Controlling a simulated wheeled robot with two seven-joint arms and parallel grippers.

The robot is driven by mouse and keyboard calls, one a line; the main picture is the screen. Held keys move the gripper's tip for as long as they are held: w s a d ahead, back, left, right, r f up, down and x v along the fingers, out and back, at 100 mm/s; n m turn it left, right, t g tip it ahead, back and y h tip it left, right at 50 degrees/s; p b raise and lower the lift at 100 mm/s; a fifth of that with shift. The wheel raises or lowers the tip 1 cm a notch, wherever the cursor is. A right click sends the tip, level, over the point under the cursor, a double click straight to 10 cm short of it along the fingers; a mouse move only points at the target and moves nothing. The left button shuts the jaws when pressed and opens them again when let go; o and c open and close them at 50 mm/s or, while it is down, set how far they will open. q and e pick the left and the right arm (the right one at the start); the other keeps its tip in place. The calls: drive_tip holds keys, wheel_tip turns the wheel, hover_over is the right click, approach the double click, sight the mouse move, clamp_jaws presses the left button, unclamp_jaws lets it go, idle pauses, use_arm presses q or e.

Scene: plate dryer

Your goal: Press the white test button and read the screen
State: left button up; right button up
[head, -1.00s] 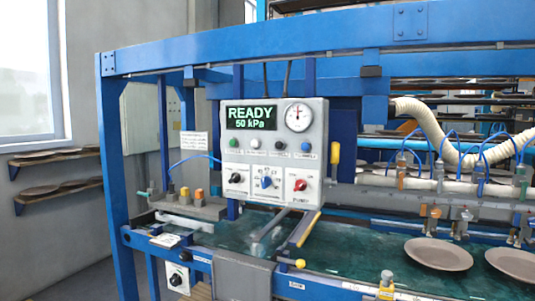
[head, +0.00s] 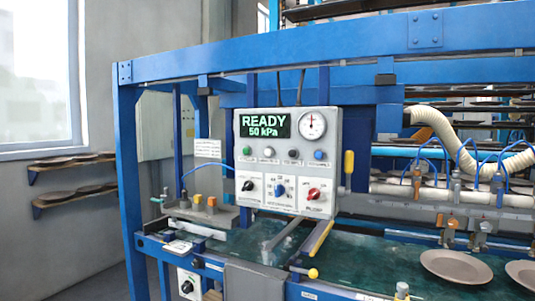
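The control panel (head: 287,172) is a light grey box mounted on the blue frame. Its dark screen (head: 264,124) reads "READY" and "50 kPa" in pale green letters. A row of small buttons runs below the screen: a green button (head: 247,151), a white button (head: 270,152), a black button (head: 293,154) and a blue button (head: 318,155). The labels under them are too small to read. A round gauge (head: 312,125) sits right of the screen. Neither of my grippers shows in the head view.
Below the buttons are a black knob (head: 248,186), a blue knob (head: 280,190) and a red knob (head: 314,194). A yellow handle (head: 349,163) stands right of the panel. Plates (head: 456,266) lie on the green bed. A blue beam (head: 330,49) crosses above the panel.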

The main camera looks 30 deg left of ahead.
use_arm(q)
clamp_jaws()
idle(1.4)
